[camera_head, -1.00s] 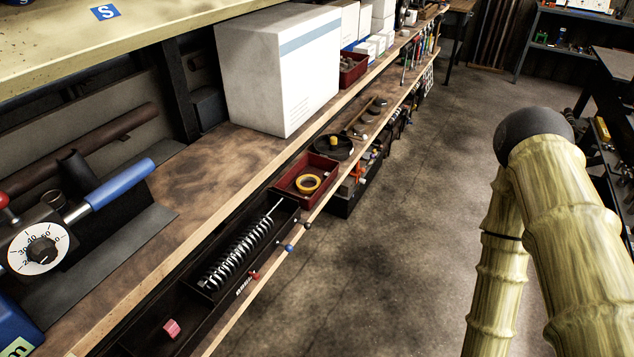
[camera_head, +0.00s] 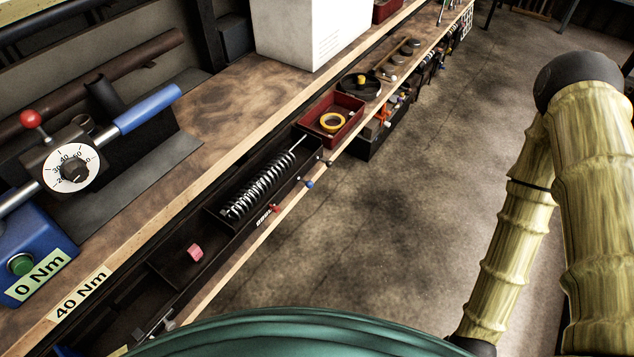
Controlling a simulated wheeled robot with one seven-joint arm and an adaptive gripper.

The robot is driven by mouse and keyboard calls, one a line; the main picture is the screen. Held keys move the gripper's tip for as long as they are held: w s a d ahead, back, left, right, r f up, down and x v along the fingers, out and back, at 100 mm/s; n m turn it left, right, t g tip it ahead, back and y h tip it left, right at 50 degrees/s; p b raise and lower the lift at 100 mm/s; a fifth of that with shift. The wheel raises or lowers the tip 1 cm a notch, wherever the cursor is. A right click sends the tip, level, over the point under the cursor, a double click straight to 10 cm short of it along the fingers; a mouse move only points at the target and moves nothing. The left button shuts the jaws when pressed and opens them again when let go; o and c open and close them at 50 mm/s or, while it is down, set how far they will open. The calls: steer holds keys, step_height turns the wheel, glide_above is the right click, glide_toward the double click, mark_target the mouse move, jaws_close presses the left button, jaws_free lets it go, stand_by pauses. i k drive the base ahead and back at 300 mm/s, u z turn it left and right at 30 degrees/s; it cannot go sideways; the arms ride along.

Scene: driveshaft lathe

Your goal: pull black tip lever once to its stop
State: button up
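A small black tip (camera_head: 329,163), seemingly of a lever, shows at the front edge of the bench, beside the red tray. A blue tip (camera_head: 309,184) and a red tip (camera_head: 275,208) stand along the same edge, nearer to me. The black tip is small and dark, and how its lever is tilted cannot be told. My arm is folded at the right of the picture, well apart from the levers. My gripper is not in view.
A red tray (camera_head: 348,107) holds a yellow ring. A coil spring (camera_head: 262,183) lies in the black trough. A dial device with a blue handle (camera_head: 148,108) and a red knob (camera_head: 31,118) is at the left. The floor (camera_head: 400,215) between the bench and my arm is clear.

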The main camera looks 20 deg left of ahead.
mark_target(329, 164)
steer(key=z, duration=0.05)
steer(key=k, duration=0.65)
steer(key=u, duration=0.4)
steer(key=i, duration=0.35)
steer(key=u, duration=0.7)
steer(key=i, duration=1.1)
steer(key=z, duration=0.5)
